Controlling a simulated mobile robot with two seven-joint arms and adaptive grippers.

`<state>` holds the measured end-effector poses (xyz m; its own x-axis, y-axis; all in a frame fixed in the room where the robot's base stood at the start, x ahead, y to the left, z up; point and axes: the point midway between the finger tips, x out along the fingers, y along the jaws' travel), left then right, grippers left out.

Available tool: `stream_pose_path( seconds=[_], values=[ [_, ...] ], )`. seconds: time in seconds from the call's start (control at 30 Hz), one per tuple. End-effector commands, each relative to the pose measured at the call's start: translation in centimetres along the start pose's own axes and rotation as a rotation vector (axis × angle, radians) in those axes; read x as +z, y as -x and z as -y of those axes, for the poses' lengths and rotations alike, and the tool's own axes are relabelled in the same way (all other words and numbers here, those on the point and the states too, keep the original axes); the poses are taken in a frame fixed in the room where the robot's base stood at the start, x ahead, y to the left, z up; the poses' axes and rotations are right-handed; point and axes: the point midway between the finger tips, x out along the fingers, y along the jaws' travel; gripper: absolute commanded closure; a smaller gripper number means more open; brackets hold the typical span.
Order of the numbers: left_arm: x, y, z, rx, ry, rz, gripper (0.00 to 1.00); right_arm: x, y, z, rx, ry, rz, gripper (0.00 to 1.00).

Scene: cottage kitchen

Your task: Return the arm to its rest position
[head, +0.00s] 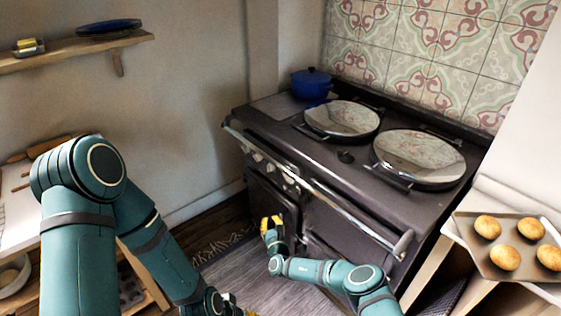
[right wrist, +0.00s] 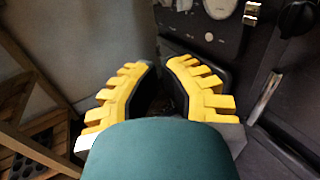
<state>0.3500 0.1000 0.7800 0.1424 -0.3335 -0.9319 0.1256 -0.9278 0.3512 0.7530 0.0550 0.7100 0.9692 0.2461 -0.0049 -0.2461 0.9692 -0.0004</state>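My right arm comes in from the bottom right of the head view. Its gripper (head: 271,222) hangs in front of the stove's lower doors, above the floor. My left arm fills the left of the head view and bends down. Its gripper (head: 240,311) is at the bottom edge and mostly cut off, so its fingers cannot be judged.
A dark stove (head: 340,165) with two round lids and a front rail stands close behind my right gripper. A blue pot (head: 311,83) sits on it. A tray (head: 485,258) of buns is at the right. A wooden shelf (head: 80,52) is on the left wall. A striped rug (head: 245,268) covers the floor.

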Motion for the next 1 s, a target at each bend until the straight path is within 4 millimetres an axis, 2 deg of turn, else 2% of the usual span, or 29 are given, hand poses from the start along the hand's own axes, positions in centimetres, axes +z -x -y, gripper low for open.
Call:
stream_pose_path(
  seconds=[0.07, 0.17, 0.27, 0.37, 0.4, 0.5, 0.57, 0.67, 0.7, 0.77, 0.9, 1.0],
  values=[
    [0.0, 0.0, 0.0, 0.000, 0.000, 0.000, 0.50, 0.1, 0.0, -0.2, 0.007, 0.002, 0.001, 1.00],
    [0.0, 0.0, 0.0, 0.000, 0.000, 0.000, 0.50, 1.0, 0.1, -1.6, 0.077, 0.022, 0.012, 1.00],
    [0.0, 0.0, 0.0, 0.000, 0.000, 0.000, 0.50, 2.8, 0.9, -5.2, 0.252, 0.085, 0.031, 1.00],
    [0.0, 0.0, 0.0, 0.000, 0.000, 0.000, 0.50, 4.4, 3.6, -9.8, 0.506, 0.194, 0.039, 1.00],
    [0.0, 0.0, 0.0, 0.000, 0.000, 0.000, 0.50, 4.7, 5.1, -11.4, 0.612, 0.248, 0.036, 1.00],
    [0.0, 0.0, 0.0, 0.000, 0.000, 0.000, 0.50, 4.7, 9.8, -14.3, 0.862, 0.397, 0.012, 1.00],
    [0.0, 0.0, 0.0, 0.000, 0.000, 0.000, 0.50, 4.2, 12.8, -15.1, 0.996, 0.495, -0.010, 1.00],
    [0.0, 0.0, 0.0, 0.000, 0.000, 0.000, 0.50, 3.1, 18.1, -14.9, 1.197, 0.673, -0.056, 1.00],
    [0.0, 0.0, 0.0, 0.000, 0.000, 0.000, 0.50, 2.6, 20.1, -14.4, 1.269, 0.746, -0.076, 1.00],
    [0.0, 0.0, 0.0, 0.000, 0.000, 0.000, 0.50, 2.0, 23.1, -13.2, 1.366, 0.861, -0.105, 1.00],
    [0.0, 0.0, 0.0, 0.000, 0.000, 0.000, 0.50, 0.9, 29.2, -8.8, 1.547, 1.139, -0.169, 1.00],
    [0.0, 0.0, 0.0, 0.000, 0.000, 0.000, 0.50, 0.9, 32.9, -5.0, 1.637, 1.341, -0.196, 1.00]
  ],
)
